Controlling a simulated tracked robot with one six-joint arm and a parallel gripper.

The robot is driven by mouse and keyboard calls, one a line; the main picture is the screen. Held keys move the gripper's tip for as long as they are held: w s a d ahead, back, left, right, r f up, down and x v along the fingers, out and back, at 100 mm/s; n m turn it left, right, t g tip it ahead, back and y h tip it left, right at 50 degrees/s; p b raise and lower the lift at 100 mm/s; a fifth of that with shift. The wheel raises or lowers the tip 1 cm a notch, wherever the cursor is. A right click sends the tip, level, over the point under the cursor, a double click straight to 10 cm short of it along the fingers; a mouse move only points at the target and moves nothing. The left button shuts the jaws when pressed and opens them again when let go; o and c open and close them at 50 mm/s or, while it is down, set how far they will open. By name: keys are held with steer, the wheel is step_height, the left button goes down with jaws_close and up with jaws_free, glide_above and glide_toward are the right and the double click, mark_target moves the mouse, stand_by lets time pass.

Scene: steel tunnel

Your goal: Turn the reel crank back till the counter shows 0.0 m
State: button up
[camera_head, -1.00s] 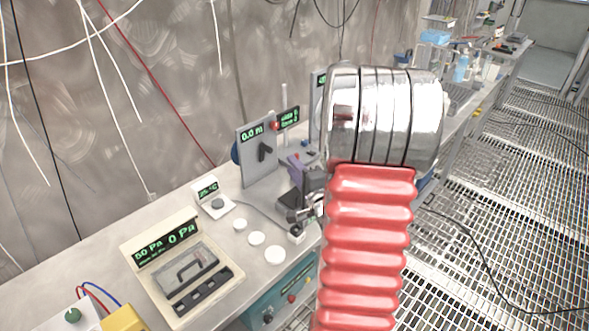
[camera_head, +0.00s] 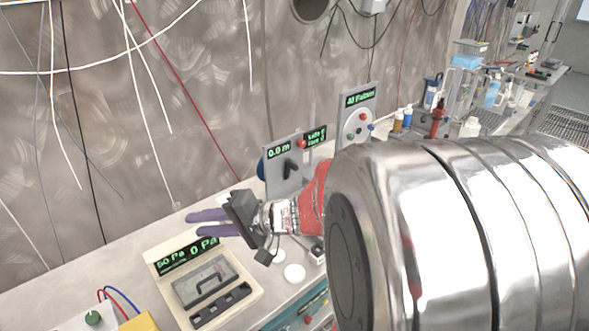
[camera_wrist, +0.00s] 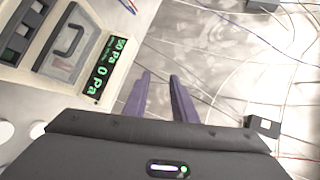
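The grey reel panel (camera_head: 272,185) stands upright on the bench. Its green counter (camera_head: 279,151) appears to read 0.0 m, in small digits. The dark crank (camera_head: 290,167) sits on the panel's front, and part of a blue reel (camera_head: 261,169) shows behind the panel's left edge. My gripper (camera_head: 194,224) is left of the panel, apart from the crank, above the pressure box. Its two purple fingers point left with a gap between them and nothing in it. In the wrist view the fingers (camera_wrist: 159,76) are also apart and empty; the crank is not in that view.
The pressure box (camera_head: 255,290), showing 50 Pa and 0 Pa, lies below my gripper; it also shows in the wrist view (camera_wrist: 92,85). White discs (camera_head: 294,273) lie near the bench's front. A "Al Failsin"-like labelled panel (camera_head: 350,125) and bottles stand farther right. Cables hang on the wall.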

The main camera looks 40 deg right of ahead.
steer(key=s+a+f+n+g+h, duration=0.2)
steer(key=s+a+n+g, duration=0.4)
steer(key=s+a, duration=0.45)
steer(key=s+d+r+n+h, duration=0.3)
steer(key=s+d+h, duration=0.3)
steer(key=s+d, duration=0.1)
steer(key=shift+d+r+n, duration=0.2)
steer(key=shift+d+n, duration=0.2)
steer(key=shift+d, duration=0.1)
steer(key=shift+o, duration=0.8)
steer(key=shift+s, duration=0.1)
